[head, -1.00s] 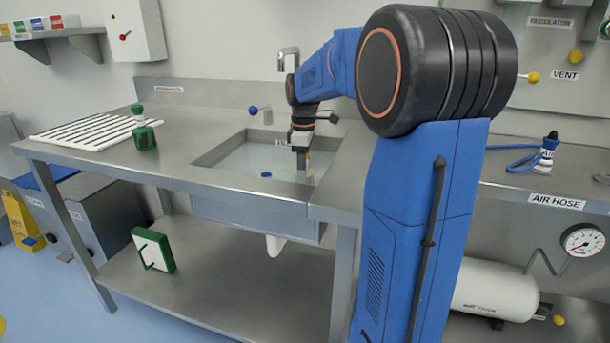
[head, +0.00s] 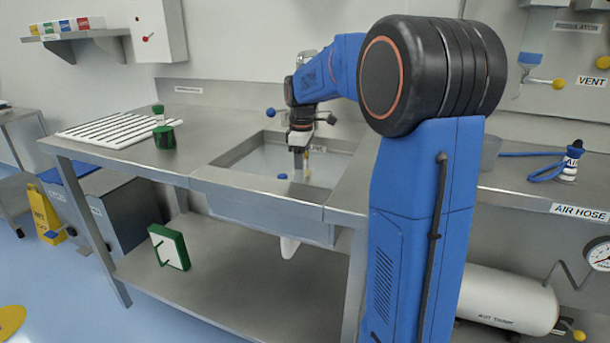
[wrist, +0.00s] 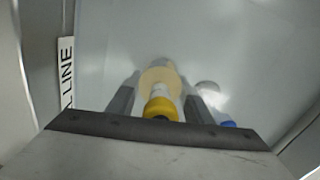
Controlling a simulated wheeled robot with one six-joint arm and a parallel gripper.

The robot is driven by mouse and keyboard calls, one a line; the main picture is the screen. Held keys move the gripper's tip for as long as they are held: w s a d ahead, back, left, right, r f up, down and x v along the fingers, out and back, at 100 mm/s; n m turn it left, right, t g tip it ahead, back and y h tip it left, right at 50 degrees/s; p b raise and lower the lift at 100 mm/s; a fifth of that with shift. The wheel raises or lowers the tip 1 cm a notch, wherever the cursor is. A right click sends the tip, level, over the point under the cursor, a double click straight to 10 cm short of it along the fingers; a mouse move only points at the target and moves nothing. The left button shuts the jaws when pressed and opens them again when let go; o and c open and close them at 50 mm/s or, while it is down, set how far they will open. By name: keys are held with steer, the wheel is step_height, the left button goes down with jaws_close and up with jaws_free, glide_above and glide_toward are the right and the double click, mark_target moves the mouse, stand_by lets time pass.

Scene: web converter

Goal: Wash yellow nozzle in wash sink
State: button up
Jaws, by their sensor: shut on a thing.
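The yellow nozzle (wrist: 159,106) is between the two fingers of my gripper (wrist: 158,104) in the wrist view. It has a yellow cap, a white band and a paler, round yellowish end beyond. My gripper is shut on it and points down into the wash sink (head: 240,152). In the head view my gripper (head: 300,170) is over the sink basin, with a small bit of yellow beside the fingers; most of the nozzle is hidden there. The sink has a pale, smooth surface inside. I cannot tell whether the nozzle touches it.
A white slatted rack (head: 105,130) and a green brush-like item (head: 163,136) are on the counter at left. A blue air hose (head: 545,172) lies on the right counter. A green-framed board (head: 170,248) stands on the lower shelf.

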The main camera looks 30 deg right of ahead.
steer(key=shift+s+d, duration=1.05)
steer(key=shift+s, duration=0.3)
steer(key=shift+s+d, duration=1.05)
steer(key=shift+s, duration=0.25)
steer(key=shift+w+a, duration=0.55)
steer(key=shift+w, duration=0.15)
steer(key=shift+w+a, duration=0.5)
steer(key=shift+w, duration=0.2)
step_height(320, 180, up, 17)
steer(key=shift+f, duration=8.5)
